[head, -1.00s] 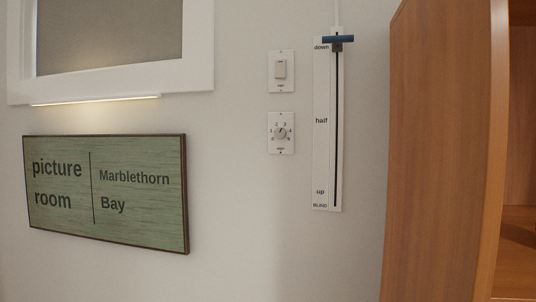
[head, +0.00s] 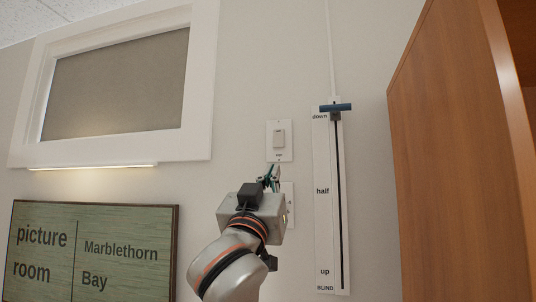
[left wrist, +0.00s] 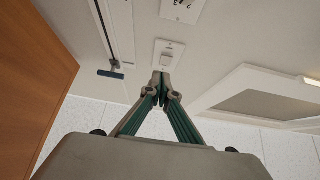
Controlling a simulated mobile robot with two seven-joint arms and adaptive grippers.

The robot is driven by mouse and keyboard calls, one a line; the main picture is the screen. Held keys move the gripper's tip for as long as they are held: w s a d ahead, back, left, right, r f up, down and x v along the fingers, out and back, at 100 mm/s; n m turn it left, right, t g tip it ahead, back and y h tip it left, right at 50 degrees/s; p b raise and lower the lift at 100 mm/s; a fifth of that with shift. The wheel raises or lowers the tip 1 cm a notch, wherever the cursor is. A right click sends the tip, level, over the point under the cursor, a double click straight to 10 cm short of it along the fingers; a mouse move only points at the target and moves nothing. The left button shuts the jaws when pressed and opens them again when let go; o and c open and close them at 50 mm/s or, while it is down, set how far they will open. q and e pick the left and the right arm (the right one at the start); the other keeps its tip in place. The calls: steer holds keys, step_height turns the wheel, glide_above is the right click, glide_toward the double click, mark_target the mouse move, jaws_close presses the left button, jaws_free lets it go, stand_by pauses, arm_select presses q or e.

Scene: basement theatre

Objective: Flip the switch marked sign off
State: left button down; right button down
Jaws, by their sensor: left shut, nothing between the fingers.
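A white wall plate with a rocker switch (head: 279,139) is in the middle of the head view. Its small label below the rocker is too small to read surely, and I cannot tell which way the rocker is tipped. My left gripper (head: 272,172) is shut and empty, its fingertips just below the plate in the head view. In the left wrist view, which is upside down, the switch (left wrist: 168,54) shows just beyond the closed fingertips (left wrist: 161,80). I cannot tell whether they touch the wall. My right gripper is not in view.
A dial plate (head: 289,190) is mostly hidden behind my left arm. The blind slider (head: 336,107) sits at "down" on its track, to the right. A wooden cabinet (head: 450,120) stands further right. A lit strip light (head: 95,166) hangs above the "picture room" sign (head: 95,250).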

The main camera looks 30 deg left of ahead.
mark_target(278, 139)
arm_select(q)
steer(key=s+r, duration=0.1)
steer(key=s+r+y, duration=0.1)
steer(key=shift+s+a+r+n, duration=0.15)
steer(key=shift+a+r+n, duration=0.25)
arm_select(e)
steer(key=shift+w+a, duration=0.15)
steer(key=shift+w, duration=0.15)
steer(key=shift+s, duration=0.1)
